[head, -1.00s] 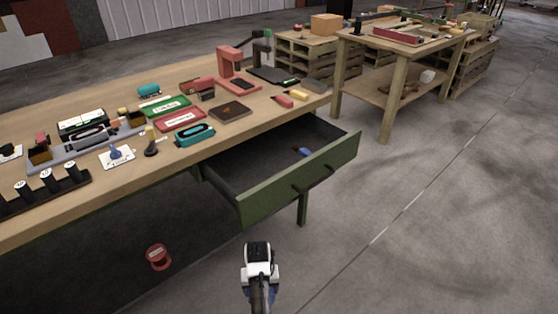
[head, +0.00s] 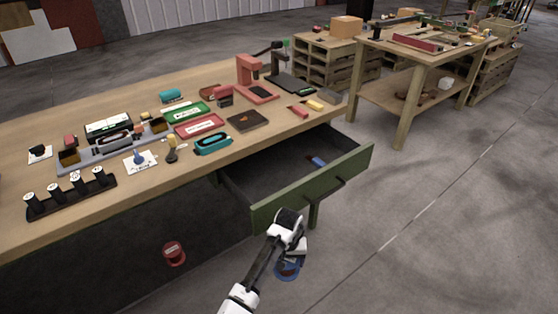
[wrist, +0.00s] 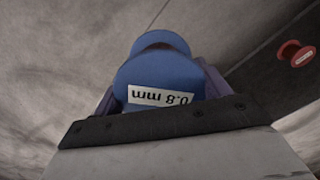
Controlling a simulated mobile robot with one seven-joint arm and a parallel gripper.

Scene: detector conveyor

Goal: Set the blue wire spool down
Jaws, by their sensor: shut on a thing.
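The blue wire spool (wrist: 155,72) fills the middle of the wrist view, with a white label reading "0.8 mm". My gripper (wrist: 160,95) is shut on it, one finger on each side. In the head view the spool (head: 288,270) hangs below my gripper (head: 292,252), above the floor and in front of the open drawer. My wrist partly hides it in the head view.
The open green drawer (head: 322,191) juts from the workbench (head: 135,200) and holds a small blue item (head: 317,161). A red spool (head: 174,253) lies on the floor under the bench, also in the wrist view (wrist: 296,53). The benchtop carries trays and tools. Floor (head: 440,240) to the right is clear.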

